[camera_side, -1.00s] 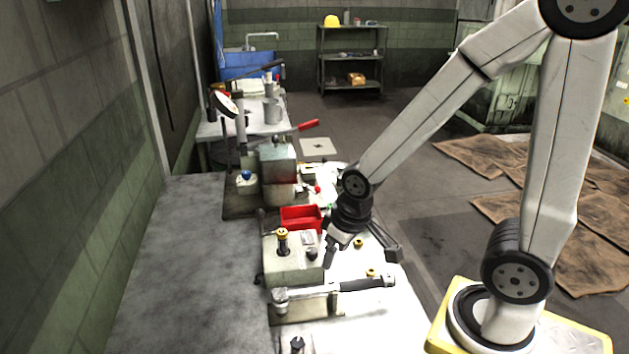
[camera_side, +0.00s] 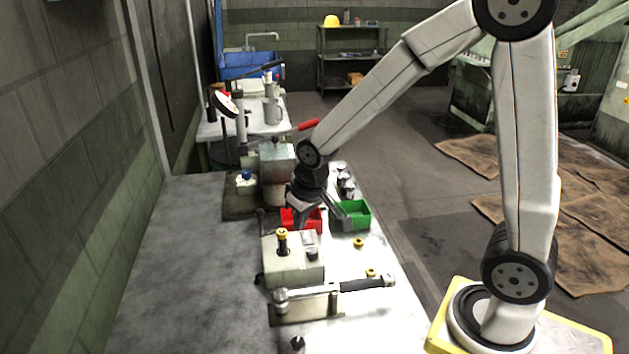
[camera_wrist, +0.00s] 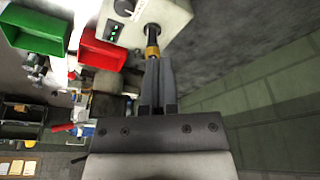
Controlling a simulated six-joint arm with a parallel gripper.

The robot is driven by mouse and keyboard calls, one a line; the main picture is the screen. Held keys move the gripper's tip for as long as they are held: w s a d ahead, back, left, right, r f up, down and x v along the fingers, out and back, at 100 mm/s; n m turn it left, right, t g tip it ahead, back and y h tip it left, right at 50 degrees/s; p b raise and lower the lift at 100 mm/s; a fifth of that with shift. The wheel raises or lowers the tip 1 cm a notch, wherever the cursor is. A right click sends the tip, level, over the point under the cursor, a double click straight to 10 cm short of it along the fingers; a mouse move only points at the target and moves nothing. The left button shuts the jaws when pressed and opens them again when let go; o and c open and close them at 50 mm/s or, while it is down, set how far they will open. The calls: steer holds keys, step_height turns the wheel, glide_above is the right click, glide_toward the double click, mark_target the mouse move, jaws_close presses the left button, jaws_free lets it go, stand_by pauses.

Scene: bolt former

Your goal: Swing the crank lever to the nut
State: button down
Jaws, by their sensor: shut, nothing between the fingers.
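The crank lever (camera_side: 345,287), a silver arm with a black grip, lies across a metal bracket at the front of the bench, its grip to the right. I cannot tell for certain which part is the nut; small brass pieces (camera_side: 358,243) lie on the bench right of the grey box. My gripper (camera_side: 297,228) is shut and empty, in front of the red bin and behind the grey box, well away from the lever. In the wrist view my shut fingers (camera_wrist: 158,66) point towards the box's brass-collared black post (camera_wrist: 152,45); contact cannot be told. The lever is not in that view.
The grey box (camera_side: 293,262) stands between my gripper and the lever. A red bin (camera_side: 287,217) and a green bin (camera_side: 358,213) stand behind it. A press-like machine (camera_side: 277,160) is farther back. The left bench top (camera_side: 180,260) is clear.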

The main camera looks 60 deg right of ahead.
steer(key=w+d+r+m, duration=0.1)
steer(key=w+d, duration=0.1)
steer(key=w, duration=0.6)
steer(key=w+d+r+m+h, duration=0.1)
steer(key=w+d+m, duration=0.1)
steer(key=w, duration=0.7)
steer(key=shift+w+d+r, duration=0.15)
steer(key=shift+w+r, duration=0.1)
steer(key=shift+r, duration=0.1)
steer(key=shift+f, duration=0.1)
step_height(320, 180, down, 8)
steer(key=shift+s, duration=0.45)
stand_by(0.4)
